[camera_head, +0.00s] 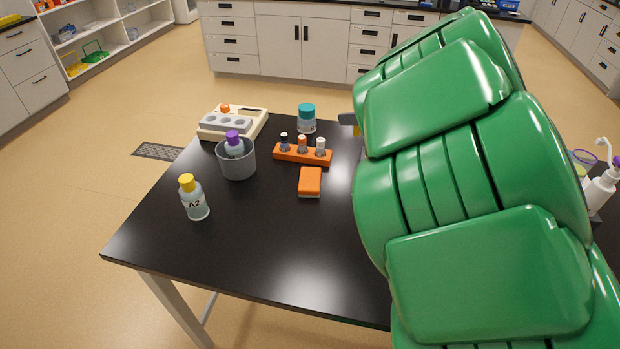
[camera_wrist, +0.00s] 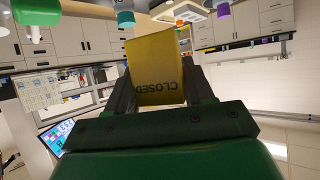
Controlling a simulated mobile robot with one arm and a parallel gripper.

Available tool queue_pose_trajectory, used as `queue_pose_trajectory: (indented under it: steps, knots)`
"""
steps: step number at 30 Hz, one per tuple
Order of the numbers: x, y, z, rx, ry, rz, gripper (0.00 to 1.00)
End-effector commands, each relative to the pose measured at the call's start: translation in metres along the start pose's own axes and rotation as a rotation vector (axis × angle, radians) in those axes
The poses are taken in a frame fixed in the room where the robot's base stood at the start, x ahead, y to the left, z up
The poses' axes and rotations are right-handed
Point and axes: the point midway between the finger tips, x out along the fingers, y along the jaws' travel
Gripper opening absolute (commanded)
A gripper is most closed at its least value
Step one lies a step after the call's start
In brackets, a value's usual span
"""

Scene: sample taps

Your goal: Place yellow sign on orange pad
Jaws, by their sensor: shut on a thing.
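The yellow sign (camera_wrist: 155,62), marked "CLOSED", is between the two dark fingers of my gripper (camera_wrist: 163,92) in the wrist view. The lettering is upside down there. My gripper is shut on the sign and holds it up. In the head view my green arm hides most of the gripper; only a grey tip (camera_head: 348,118) and a sliver of yellow show past its left edge. The orange pad (camera_head: 310,181), a small block with a pale lower layer, lies flat on the black table (camera_head: 250,250). Its top is bare.
An orange rack (camera_head: 303,155) with three vials stands just behind the pad. A teal-capped jar (camera_head: 307,118), a grey cup (camera_head: 238,165) with a purple-capped bottle, bottle A2 (camera_head: 194,200) and a white tray (camera_head: 232,125) stand around. The table's front is clear.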

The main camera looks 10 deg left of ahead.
Motion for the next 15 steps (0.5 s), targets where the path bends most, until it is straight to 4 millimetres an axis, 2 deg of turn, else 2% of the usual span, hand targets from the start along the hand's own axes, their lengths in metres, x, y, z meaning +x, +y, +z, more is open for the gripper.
queue_pose_trajectory:
  steps: [3, 9, 15]
  knots:
    - [0.010, -0.035, 0.011, -0.053, -0.003, -0.101, 0.23]
    - [0.020, -0.092, 0.037, -0.140, -0.004, -0.260, 0.23]
    - [0.019, -0.125, 0.058, -0.189, -0.003, -0.349, 0.23]
